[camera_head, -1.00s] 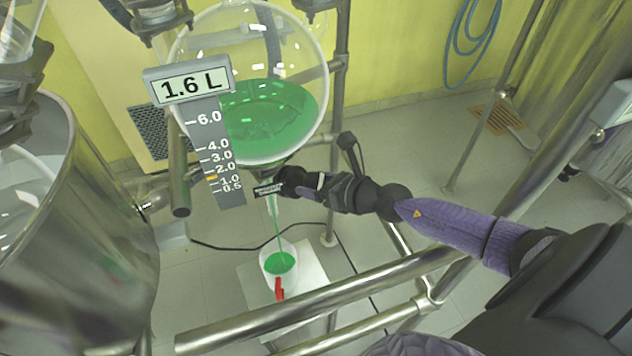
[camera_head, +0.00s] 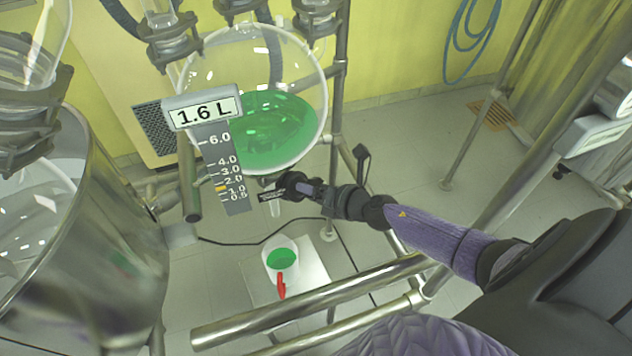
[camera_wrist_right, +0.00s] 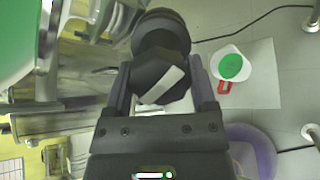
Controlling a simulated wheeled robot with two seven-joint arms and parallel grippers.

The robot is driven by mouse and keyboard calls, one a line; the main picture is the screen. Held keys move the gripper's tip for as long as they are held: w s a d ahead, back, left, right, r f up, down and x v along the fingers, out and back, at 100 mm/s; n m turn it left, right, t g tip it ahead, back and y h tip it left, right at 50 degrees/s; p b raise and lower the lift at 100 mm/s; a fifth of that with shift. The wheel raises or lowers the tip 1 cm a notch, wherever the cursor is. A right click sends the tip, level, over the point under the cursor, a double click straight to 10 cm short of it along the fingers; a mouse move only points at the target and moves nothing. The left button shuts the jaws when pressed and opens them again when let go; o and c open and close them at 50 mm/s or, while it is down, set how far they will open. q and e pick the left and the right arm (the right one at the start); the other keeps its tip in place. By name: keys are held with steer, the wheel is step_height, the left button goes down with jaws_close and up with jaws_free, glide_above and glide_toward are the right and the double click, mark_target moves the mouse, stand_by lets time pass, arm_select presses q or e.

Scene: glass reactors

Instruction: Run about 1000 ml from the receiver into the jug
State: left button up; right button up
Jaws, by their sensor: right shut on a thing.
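The glass receiver (camera_head: 262,128) holds green liquid, and its display (camera_head: 201,113) reads 1.6 L. The orange marker on its scale (camera_head: 226,170) sits between 1.0 and 2.0. My right gripper (camera_head: 290,187) is shut on the dark valve handle under the receiver; the handle (camera_wrist_right: 163,75) fills the jaws in the right wrist view. The outlet spout (camera_head: 275,208) points down and no stream shows below it. The white jug (camera_head: 281,247) with a red handle stands below with green liquid inside; it also shows in the right wrist view (camera_wrist_right: 231,66). My left gripper is not in view.
The jug stands on a pale square platform (camera_head: 313,270). Steel frame rails (camera_head: 310,297) cross in front of it. A large metal vessel (camera_head: 95,240) stands at the left. A dark cable (camera_head: 225,242) lies on the floor behind the jug.

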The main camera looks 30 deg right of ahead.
steer(key=shift+r+m+h+p, duration=0.1)
steer(key=shift+m+h+p, duration=0.2)
steer(key=shift+m+p, duration=0.7)
steer(key=shift+m, duration=0.6)
steer(key=o, duration=1.2)
steer(key=shift+c, duration=0.2)
steer(key=shift+s+d+r, duration=0.1)
steer(key=shift+s, duration=0.25)
steer(key=p+v, duration=0.1)
steer(key=v, duration=0.8)
steer(key=shift+r, duration=0.1)
